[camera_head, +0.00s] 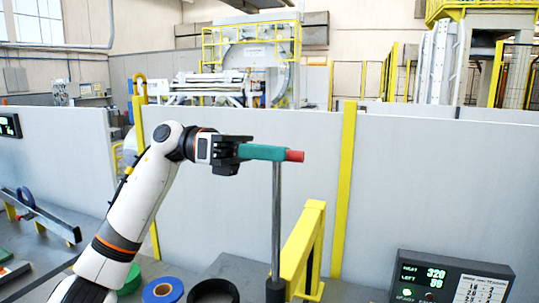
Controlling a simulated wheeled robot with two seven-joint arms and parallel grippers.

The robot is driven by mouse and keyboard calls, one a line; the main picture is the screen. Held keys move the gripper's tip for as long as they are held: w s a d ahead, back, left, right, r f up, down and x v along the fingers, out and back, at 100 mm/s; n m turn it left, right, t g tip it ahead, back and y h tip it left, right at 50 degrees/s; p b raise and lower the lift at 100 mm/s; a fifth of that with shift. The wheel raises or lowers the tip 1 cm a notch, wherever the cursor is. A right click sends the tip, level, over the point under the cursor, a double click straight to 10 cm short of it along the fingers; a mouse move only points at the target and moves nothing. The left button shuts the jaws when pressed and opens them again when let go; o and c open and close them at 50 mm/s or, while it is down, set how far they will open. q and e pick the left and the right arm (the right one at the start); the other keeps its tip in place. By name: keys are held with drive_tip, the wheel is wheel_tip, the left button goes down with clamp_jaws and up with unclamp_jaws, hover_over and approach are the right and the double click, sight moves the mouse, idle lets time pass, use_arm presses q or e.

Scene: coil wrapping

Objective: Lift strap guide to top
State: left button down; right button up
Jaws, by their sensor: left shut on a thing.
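The strap guide (262,152) is a green bar with a red tip. It lies level at the top of an upright metal post (276,215). My left gripper (238,153), black, is shut on the green bar's left end, at the height of the post's top. The post stands in a dark base at the table's front, beside a yellow frame. The fingertips are partly hidden by the gripper body and the bar. My right gripper is not in view.
A yellow frame (305,245) stands just right of the post. A display box (450,280) sits at lower right. A blue roll (163,291) and a black ring (213,291) lie at the lower left. Grey panels (430,190) with yellow posts close off the back.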

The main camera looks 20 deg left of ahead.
use_arm(q)
drive_tip(key=shift+a+r, duration=0.1)
drive_tip(key=shift+r, duration=0.35)
drive_tip(key=c, duration=1.6)
unclamp_jaws()
drive_tip(key=shift+o, duration=1.2)
drive_tip(key=shift+f, duration=0.15)
drive_tip(key=a+b, duration=0.3)
drive_tip(key=a, duration=0.9)
drive_tip(key=shift+w+b, duration=0.2)
drive_tip(key=shift+b, duration=0.2)
